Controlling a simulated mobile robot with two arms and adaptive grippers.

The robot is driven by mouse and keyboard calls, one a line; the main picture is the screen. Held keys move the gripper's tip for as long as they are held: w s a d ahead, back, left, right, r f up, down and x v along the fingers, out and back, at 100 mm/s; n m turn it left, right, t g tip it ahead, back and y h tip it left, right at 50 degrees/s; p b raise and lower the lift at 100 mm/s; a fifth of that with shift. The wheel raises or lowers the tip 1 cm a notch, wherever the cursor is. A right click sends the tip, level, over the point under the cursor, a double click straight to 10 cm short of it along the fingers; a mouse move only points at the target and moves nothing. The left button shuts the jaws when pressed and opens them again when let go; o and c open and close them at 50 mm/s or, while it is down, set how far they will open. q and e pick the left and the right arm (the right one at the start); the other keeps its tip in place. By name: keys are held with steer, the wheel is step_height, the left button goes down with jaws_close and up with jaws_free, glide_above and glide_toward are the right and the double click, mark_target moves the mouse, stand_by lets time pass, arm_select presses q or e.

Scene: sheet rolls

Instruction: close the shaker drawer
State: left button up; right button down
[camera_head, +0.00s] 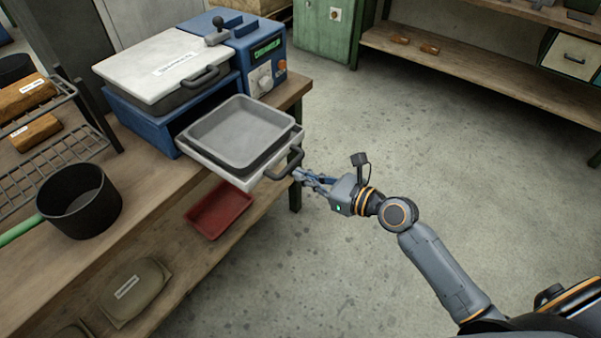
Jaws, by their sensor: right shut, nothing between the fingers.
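The shaker (169,76) is a blue machine with a white lid and a control box, standing on the wooden bench. Its drawer (221,178) is pulled out toward the lower right and holds a grey tray (240,131). The drawer has a dark handle (285,165) on its front. My right gripper (298,175) is shut and empty, with its fingertips at the right end of the handle; I cannot tell whether they touch it. My left gripper is not in view.
A black pan (82,202) with a green handle and a wire rack (60,150) with brown blocks stand left on the bench. A red tray (220,207) lies on the shelf below. The floor (430,150) to the right is clear.

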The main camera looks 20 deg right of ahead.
steer(key=shift+w+a+f, duration=0.15)
steer(key=shift+w+a, duration=0.2)
steer(key=shift+w, duration=0.15)
steer(key=shift+w+a, duration=0.1)
